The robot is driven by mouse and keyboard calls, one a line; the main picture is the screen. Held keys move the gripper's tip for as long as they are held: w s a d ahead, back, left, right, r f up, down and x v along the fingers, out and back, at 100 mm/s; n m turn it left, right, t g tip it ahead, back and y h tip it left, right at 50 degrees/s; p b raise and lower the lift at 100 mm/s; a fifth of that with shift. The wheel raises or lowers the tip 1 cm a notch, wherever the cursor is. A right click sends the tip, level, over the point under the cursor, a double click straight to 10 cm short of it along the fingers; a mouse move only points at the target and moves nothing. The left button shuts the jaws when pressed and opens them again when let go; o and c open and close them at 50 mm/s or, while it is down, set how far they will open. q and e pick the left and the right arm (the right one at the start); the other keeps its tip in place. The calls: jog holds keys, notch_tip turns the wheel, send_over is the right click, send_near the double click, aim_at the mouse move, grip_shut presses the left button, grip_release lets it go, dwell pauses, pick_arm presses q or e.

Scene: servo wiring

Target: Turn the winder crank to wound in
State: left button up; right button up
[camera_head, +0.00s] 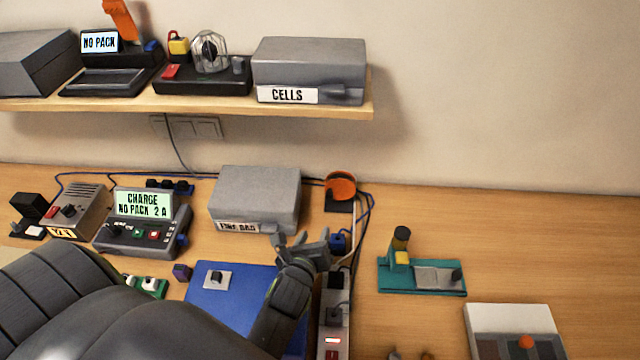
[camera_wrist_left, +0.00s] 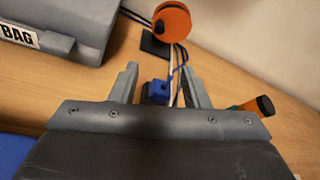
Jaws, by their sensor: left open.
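An orange round reel (camera_head: 341,184), which looks like the winder, stands on a black base at the back of the bench. It also shows at the top of the left wrist view (camera_wrist_left: 174,22), with a dark spot on its side. I cannot make out the crank clearly. My left gripper (camera_head: 303,241) is open, in front of and below the reel and apart from it. A blue plug-like block (camera_head: 338,243) with a cable is near its right finger. In the left wrist view the blue block (camera_wrist_left: 155,92) appears between the fingers. My right gripper is not seen.
A grey fire bag case (camera_head: 255,197) is just behind and left of the gripper. A blue mat (camera_head: 220,300) and power strip (camera_head: 333,318) lie nearer. A teal fixture (camera_head: 420,277) stands right, and a shelf (camera_head: 200,106) hangs above. Bench is clear at the back right.

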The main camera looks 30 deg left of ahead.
pick_arm(q)
jog(key=w, duration=0.1)
send_near(329, 197)
jog(key=x, duration=0.8)
jog(key=shift+w, duration=0.1)
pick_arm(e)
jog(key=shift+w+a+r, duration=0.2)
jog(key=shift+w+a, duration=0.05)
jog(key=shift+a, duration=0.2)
pick_arm(q)
jog(key=shift+f, duration=0.1)
jog(key=shift+c, duration=0.4)
grip_shut()
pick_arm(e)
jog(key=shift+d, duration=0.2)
